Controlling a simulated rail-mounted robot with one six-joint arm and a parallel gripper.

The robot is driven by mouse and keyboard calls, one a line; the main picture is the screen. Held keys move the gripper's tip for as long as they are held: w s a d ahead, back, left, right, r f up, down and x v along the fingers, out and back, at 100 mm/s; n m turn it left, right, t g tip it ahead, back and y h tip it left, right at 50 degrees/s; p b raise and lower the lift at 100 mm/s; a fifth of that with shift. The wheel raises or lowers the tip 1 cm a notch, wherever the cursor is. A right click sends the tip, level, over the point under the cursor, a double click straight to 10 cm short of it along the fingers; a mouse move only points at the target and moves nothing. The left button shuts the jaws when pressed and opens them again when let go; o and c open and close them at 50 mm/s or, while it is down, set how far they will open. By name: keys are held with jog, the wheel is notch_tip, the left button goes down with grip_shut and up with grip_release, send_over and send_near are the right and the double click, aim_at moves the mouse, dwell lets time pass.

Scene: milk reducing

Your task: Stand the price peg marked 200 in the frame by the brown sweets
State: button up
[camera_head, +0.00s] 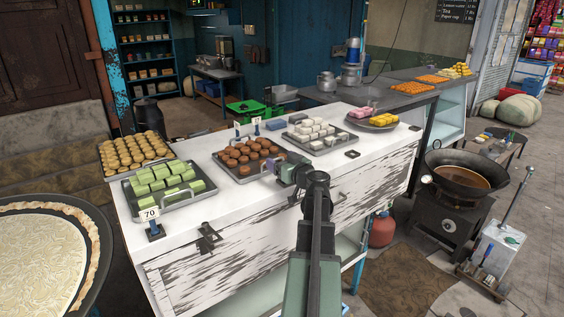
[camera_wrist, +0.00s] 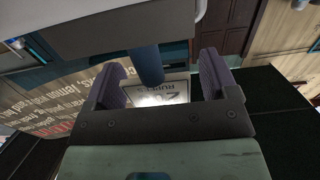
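The peg marked 200 shows in the wrist view as a white card (camera_wrist: 168,93), its lettering turned and partly hidden, with a blue post (camera_wrist: 147,64). The card lies between the two fingers of my gripper (camera_wrist: 162,80). The fingers stand well apart; I cannot tell whether they touch the peg. In the head view my gripper (camera_head: 272,168) is at the front right of the tray (camera_head: 243,178) of brown sweets (camera_head: 247,152); the peg cannot be made out there. An empty dark frame (camera_head: 208,238) stands at the counter's front edge, left of my gripper.
A peg marked 70 (camera_head: 150,214) stands before the green sweets (camera_head: 166,180). Two small pegs stand behind the brown sweets, left (camera_head: 237,127) and right (camera_head: 256,124). Another dark frame (camera_head: 352,154) is by the white sweets (camera_head: 315,133). Bare white counter (camera_head: 245,207) lies in front of the trays.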

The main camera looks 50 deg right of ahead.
jog(key=v, duration=1.1)
jog(key=shift+w, duration=0.1)
jog(key=w+a+r+m+g+y+p, duration=0.1)
jog(key=w+a+g+y+p, duration=0.35)
jog(key=a, duration=0.55)
jog(key=w+a+m+g+y+p, duration=0.1)
jog(key=w+a+g+y+p, duration=0.3)
jog(key=a, duration=0.6)
jog(key=w+a+r+m+g+y+p, duration=0.1)
jog(key=w+a+g+y+p, duration=0.35)
jog(key=a, duration=0.55)
jog(key=s+a+f+n+g+h+b, duration=0.2)
jog(key=a+f+b, duration=0.4)
jog(key=a+f, duration=0.3)
jog(key=s+a+f+n+g+h+b, duration=0.2)
jog(key=s+a+f+n+h+b, duration=0.1)
jog(key=a+f+b, duration=0.4)
jog(key=a+f+n+h, duration=0.1)
jog(key=a+f+h, duration=0.1)
jog(key=a+f, duration=0.1)
jog(key=shift+s+a+h, duration=0.25)
jog(key=shift+a+h, duration=0.15)
jog(key=shift+a, duration=0.4)
